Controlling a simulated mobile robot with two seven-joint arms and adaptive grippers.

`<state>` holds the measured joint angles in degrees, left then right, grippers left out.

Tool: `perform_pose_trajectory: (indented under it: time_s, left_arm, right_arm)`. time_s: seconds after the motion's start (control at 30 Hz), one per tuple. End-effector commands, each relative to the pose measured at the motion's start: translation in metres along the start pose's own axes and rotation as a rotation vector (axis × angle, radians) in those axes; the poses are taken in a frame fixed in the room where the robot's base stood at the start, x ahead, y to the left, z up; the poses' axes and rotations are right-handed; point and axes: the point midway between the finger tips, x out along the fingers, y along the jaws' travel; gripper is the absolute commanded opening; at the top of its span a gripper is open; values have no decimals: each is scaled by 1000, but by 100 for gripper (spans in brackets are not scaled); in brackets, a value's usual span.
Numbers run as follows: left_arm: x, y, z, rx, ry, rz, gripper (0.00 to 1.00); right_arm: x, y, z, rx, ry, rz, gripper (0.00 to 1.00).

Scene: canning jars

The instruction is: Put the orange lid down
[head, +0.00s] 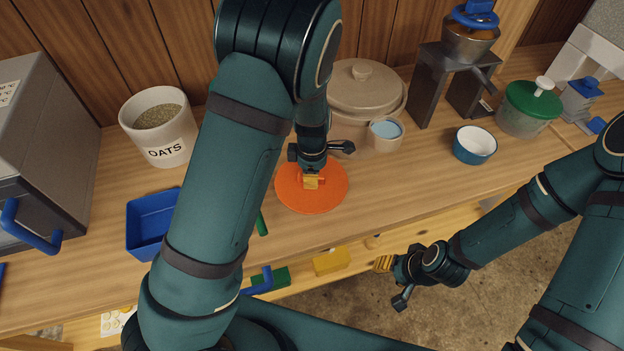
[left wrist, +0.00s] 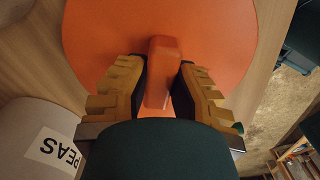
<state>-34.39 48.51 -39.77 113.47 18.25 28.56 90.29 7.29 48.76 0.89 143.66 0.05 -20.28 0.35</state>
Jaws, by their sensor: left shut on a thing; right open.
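The round orange lid (head: 332,198) is level over the bare wood near the front edge of the counter. I cannot tell whether its underside touches the wood. My left gripper (head: 311,181) points down and is shut on the lid's upright handle. In the left wrist view the orange handle (left wrist: 162,72) stands between the yellow fingers, with the lid's disc (left wrist: 215,40) behind it. My right gripper (head: 384,264) is open and empty, low in front of the counter, away from the lid.
A beige lidded crock (head: 365,88) and a small cup with a blue top (head: 386,133) stand just behind the lid. An oats crock (head: 160,125) and a blue bin (head: 150,222) are left. A blue bowl (head: 474,145) is right. Bare counter lies right of the lid.

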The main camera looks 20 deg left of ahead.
Motion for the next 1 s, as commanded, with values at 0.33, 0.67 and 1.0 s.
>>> perform_pose_trajectory:
  time_s: [0.33,0.67,1.0]
  left_arm:
    - [14,0,0,0,-1,0,0]
    - [17,0,0,0,0,0,45]
    - [2,0,0,1,-1,1,45]
  right_arm:
    - [4,1,2,-1,-4,0,47]
    - [4,2,2,-1,-5,0,47]
    - [0,0,1,0,-2,0,47]
